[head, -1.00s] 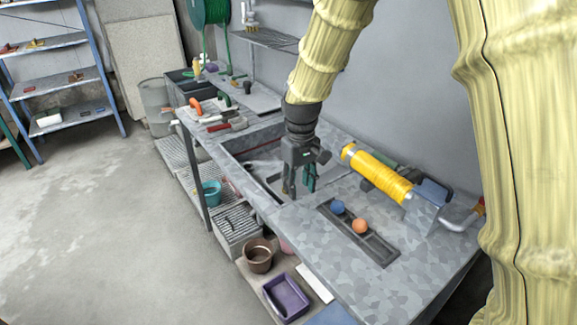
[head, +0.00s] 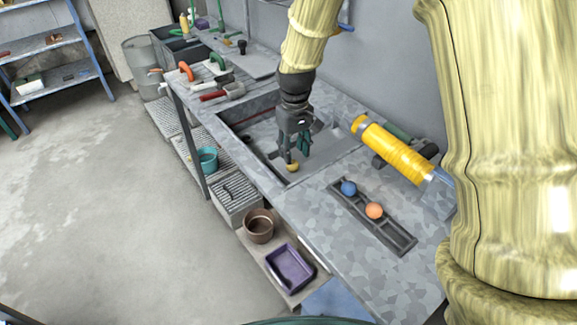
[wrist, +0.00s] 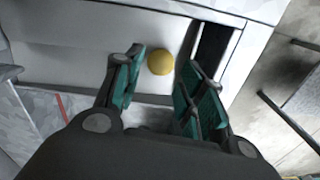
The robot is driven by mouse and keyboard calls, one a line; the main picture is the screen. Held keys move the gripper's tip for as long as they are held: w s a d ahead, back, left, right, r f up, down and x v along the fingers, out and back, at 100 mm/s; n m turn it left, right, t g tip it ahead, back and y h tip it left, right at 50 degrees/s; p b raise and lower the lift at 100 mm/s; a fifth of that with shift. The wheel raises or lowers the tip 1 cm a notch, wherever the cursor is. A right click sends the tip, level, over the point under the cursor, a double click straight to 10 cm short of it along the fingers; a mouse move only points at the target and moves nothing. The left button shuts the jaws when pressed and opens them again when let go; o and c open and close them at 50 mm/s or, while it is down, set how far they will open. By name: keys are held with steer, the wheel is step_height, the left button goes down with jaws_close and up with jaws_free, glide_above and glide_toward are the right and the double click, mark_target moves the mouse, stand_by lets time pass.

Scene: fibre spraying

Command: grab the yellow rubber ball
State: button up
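The yellow rubber ball (head: 292,167) shows just below my gripper's fingertips, inside the sink-like recess (head: 262,160) of the workbench. In the wrist view the ball (wrist: 161,62) lies on a pale surface, beyond and between the spread fingers. My gripper (head: 296,158) points down and is open, its green-padded fingers apart on either side of the ball. The wrist view shows the same open gripper (wrist: 157,85) with nothing held. I cannot tell the exact height of the fingertips above the ball.
A dark tray (head: 395,236) on the bench holds a blue ball (head: 349,188) and an orange ball (head: 374,210). Trowels (head: 213,96) lie on the bench's left. The recess walls surround my gripper; a dark slot (wrist: 210,50) is beside the ball.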

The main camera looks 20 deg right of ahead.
mark_target(293, 161)
steer(key=shift+a+f, duration=0.1)
steer(key=shift+f, duration=0.35)
steer(key=shift+f+p, duration=0.5)
steer(key=shift+f, duration=1.7)
steer(key=c, duration=0.6)
steer(key=shift+a+r, duration=0.1)
steer(key=shift+r, duration=0.05)
